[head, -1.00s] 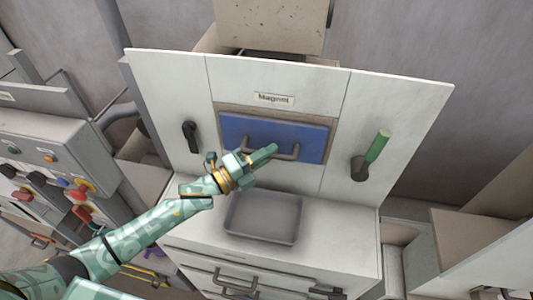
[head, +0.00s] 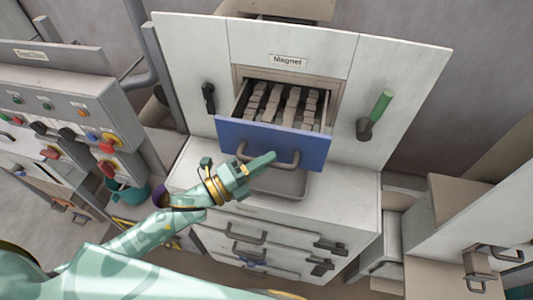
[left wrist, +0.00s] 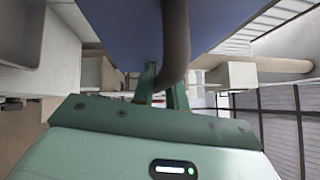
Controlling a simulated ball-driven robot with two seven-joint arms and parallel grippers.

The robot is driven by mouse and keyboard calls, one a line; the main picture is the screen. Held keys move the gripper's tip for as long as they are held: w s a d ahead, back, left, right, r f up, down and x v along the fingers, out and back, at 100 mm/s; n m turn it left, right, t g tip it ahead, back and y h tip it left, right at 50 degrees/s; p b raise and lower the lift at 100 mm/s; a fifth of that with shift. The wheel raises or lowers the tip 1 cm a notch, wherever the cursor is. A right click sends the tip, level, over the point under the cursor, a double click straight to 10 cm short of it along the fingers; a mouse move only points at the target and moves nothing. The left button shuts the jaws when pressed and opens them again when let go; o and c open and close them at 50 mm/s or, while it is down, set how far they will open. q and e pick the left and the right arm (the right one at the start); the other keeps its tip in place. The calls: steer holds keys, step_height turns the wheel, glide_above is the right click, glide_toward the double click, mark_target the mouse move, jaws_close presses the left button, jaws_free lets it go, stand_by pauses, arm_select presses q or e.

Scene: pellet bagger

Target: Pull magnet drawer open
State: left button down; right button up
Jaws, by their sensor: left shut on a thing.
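The magnet drawer, with a blue front (head: 275,143), stands pulled out of the white cabinet under the label "Magnet" (head: 288,61). Inside it, rows of grey magnet pieces (head: 285,103) show. A curved grey-brown handle (head: 293,160) is on the blue front. My left gripper (head: 262,163) is shut on this handle near its left part. In the left wrist view the handle (left wrist: 176,40) runs down to the fingers (left wrist: 160,85), with the blue front (left wrist: 120,25) behind. The exact contact is partly hidden. My right gripper is not in view.
A grey tray (head: 280,184) lies on the ledge below the drawer. A black handle (head: 208,97) is left of the drawer and a green-gripped lever (head: 376,112) is right. A control panel with buttons (head: 75,115) stands at the left.

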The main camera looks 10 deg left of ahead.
arm_select(q)
steer(key=shift+s, duration=0.2)
steer(key=c, duration=1.4)
jaws_free()
steer(key=shift+w, duration=0.1)
steer(key=b+v, duration=0.4)
steer(key=v, duration=1.2)
steer(key=shift+a, duration=0.2)
steer(key=shift+f, duration=0.15)
